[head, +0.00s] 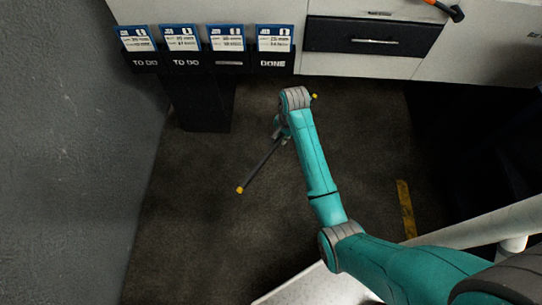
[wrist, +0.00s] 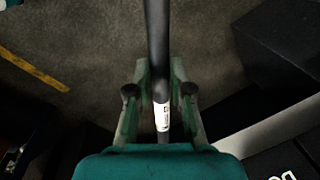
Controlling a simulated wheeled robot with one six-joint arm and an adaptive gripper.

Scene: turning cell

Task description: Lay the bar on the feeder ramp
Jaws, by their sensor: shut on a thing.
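The bar (head: 260,167) is a long dark rod with yellow ends, held aslant above the dark floor in the head view. My gripper (head: 281,134) is shut on it around the middle, partly hidden by my arm. In the wrist view the bar (wrist: 158,45) runs up between the two fingers of my gripper (wrist: 160,93), and a white label shows on it. Both its ends are out of that view. I cannot make out the feeder ramp for sure in either view.
A black rack (head: 200,64) with blue-and-white cards marked TO DO and DONE stands at the back left. A white cabinet with a black drawer (head: 372,37) is behind. A grey wall (head: 70,150) bounds the left. A pale speckled surface (head: 318,287) lies at the bottom. The floor between is clear.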

